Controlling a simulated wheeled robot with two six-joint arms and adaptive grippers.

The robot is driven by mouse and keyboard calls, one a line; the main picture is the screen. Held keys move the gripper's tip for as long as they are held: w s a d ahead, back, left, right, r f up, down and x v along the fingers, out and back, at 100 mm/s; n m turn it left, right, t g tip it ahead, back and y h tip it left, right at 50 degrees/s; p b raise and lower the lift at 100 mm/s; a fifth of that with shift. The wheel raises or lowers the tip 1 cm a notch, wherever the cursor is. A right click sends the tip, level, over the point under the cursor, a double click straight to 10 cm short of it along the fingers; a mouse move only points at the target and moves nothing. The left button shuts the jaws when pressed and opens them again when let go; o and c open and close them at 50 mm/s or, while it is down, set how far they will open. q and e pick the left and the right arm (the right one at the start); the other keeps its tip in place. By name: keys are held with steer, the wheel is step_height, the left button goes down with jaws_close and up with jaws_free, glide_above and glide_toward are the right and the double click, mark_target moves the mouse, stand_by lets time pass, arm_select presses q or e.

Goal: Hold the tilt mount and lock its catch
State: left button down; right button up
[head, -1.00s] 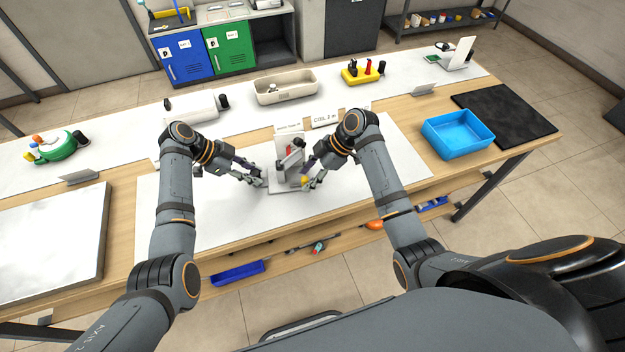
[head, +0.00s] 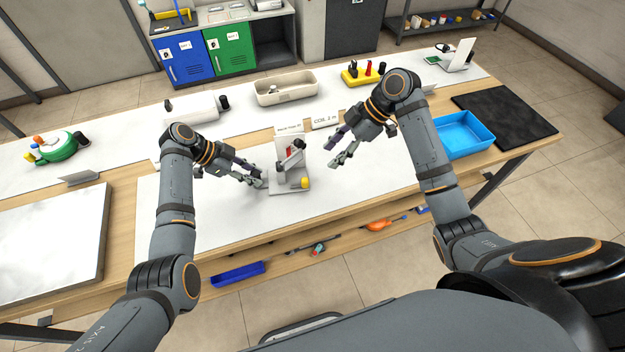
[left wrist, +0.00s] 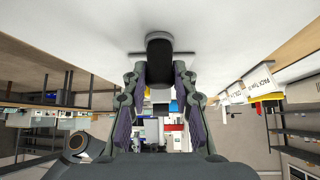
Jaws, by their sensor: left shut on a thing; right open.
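The tilt mount (head: 277,188) stands on the white mat in front of me, with a flat light-grey base, a grey upright part and a red piece near its top. My left gripper (head: 262,183) is at the mount's left edge. In the left wrist view its fingers (left wrist: 159,75) are shut on a dark rounded block (left wrist: 159,48) at the mount's edge. My right gripper (head: 339,158) is open and empty, to the right of the mount and apart from it.
Label cards (head: 325,122) stand behind the mount. A beige tray (head: 262,98) and a yellow tool holder (head: 352,80) are at the back. A blue bin (head: 470,152) is at the right, by a dark pad (head: 510,115). The white mat (head: 200,225) is mostly clear.

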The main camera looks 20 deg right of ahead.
arm_select(q)
steer(key=c, duration=1)
jaws_free()
steer(key=v, duration=1.2)
